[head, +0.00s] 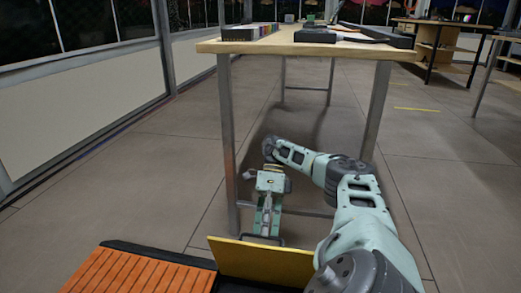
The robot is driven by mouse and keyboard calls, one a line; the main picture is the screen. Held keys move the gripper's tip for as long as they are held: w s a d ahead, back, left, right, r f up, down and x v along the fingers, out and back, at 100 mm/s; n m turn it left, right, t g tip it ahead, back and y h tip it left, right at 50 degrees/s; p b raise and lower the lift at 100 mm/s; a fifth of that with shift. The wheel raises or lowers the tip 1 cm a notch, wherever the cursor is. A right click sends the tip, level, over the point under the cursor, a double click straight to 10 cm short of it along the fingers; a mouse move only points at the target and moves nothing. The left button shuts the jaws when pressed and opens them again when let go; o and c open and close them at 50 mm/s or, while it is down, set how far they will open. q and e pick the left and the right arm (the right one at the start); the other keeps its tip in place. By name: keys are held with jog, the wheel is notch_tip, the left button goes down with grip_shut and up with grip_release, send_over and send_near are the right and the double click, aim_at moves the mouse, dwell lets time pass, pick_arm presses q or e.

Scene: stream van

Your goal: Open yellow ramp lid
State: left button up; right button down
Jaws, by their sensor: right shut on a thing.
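The yellow ramp lid (262,262) stands raised and tilted at the bottom centre of the head view, beside an orange slatted panel. My right gripper (263,238) reaches down from above, just behind the lid's upper edge, and is shut on the lid. A dark handle-like bar shows by its fingertips; the exact contact is partly hidden behind the lid. My left gripper is not in view.
The orange slatted panel (140,272) with a black rim lies at the lower left. A wooden table (240,47) with metal legs stands close behind my right gripper, which is near its lower crossbar. The tiled floor at left is clear.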

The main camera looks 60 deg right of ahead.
jog(key=shift+s+f, duration=0.1)
jog(key=shift+f, duration=0.9)
jog(key=c, duration=1.9)
grip_release()
jog(key=shift+d+f, duration=0.1)
jog(key=shift+f, duration=0.15)
jog(key=shift+o, duration=0.2)
jog(key=shift+r, duration=0.15)
notch_tip(320, 180, up, 10)
jog(key=shift+r, duration=0.25)
